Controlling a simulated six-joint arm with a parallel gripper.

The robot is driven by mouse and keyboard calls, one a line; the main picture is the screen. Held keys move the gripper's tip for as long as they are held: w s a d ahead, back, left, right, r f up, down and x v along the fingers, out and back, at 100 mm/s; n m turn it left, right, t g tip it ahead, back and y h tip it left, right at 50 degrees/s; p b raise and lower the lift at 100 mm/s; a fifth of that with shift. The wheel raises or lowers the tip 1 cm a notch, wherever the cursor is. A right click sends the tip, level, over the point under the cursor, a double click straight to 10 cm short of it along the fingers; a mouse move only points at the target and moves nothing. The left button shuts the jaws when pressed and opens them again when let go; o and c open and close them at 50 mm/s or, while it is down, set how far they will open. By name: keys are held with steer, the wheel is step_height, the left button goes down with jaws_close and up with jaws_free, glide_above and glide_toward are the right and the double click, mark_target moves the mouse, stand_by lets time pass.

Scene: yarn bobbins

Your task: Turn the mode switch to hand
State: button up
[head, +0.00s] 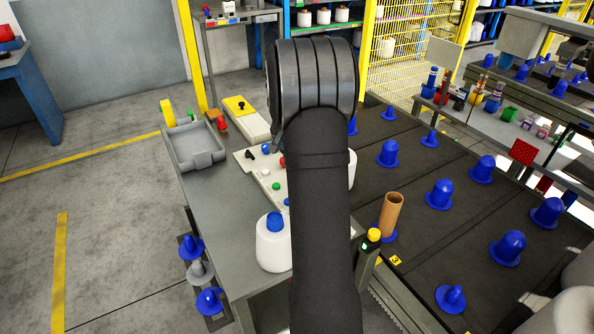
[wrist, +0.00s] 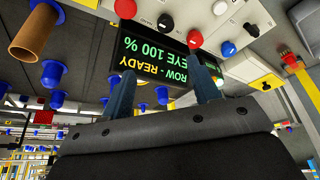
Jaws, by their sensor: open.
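The pale control panel (head: 247,160) lies on the grey bench, partly hidden by my arm. It carries black knobs, one of them (head: 265,149) near its back edge, and red, white, green and blue buttons. In the wrist view the picture is tilted; two black knobs (wrist: 165,22) (wrist: 249,28) show on the panel (wrist: 195,22). In the head view my arm hides the gripper.
A yellow-topped box with a black knob (head: 241,105) and a grey tray (head: 192,150) sit behind the panel. A white bobbin with a blue cap (head: 273,245) stands at the bench's front. A brown tube (head: 391,213) and several blue pegs (head: 440,194) stand to the right.

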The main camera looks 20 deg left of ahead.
steer(key=x, duration=0.6)
steer(key=a+x, duration=0.1)
steer(key=x, duration=1)
steer(key=shift+w+a+f, duration=0.15)
steer(key=shift+w+f, duration=0.05)
steer(key=shift+f, duration=0.15)
steer(key=shift+c, duration=0.3)
steer(key=c, duration=0.9)
